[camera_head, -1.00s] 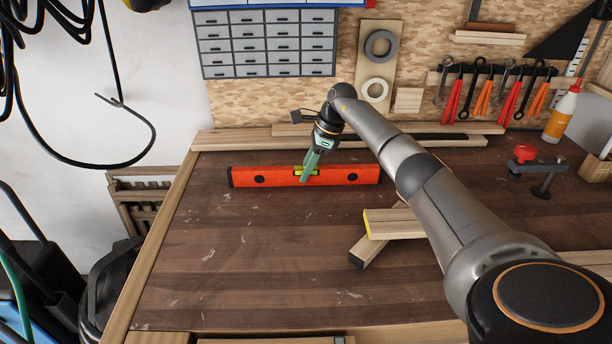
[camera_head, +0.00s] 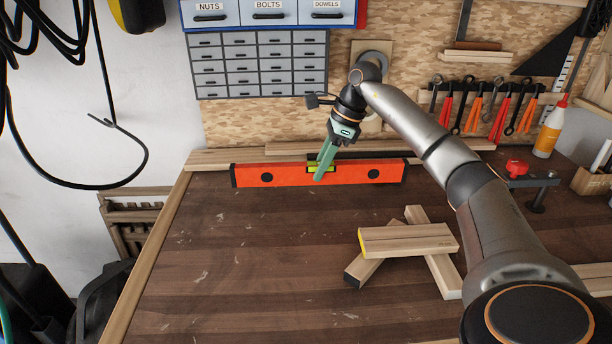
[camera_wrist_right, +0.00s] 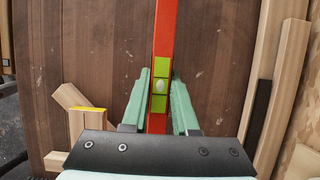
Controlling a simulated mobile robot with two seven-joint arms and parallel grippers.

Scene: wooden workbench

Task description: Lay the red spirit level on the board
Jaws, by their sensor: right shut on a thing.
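The red spirit level (camera_head: 285,175) has a yellow-green vial in its middle and is held level across the back of the bench. My right gripper (camera_head: 320,172) is shut on it around the vial, and the level appears to be raised a little above the bench top. In the right wrist view the level (camera_wrist_right: 165,40) runs between the two green fingers (camera_wrist_right: 160,105). A short board (camera_head: 405,241) with a yellow end lies on two crossed wooden pieces, to the right and nearer me. My left gripper is not in view.
Long wooden strips (camera_head: 215,160) lie along the back edge. A red-handled clamp (camera_head: 517,168) and a glue bottle (camera_head: 550,130) stand at the right. A drawer cabinet (camera_head: 260,65) hangs behind. The bench's left and middle (camera_head: 250,250) are clear.

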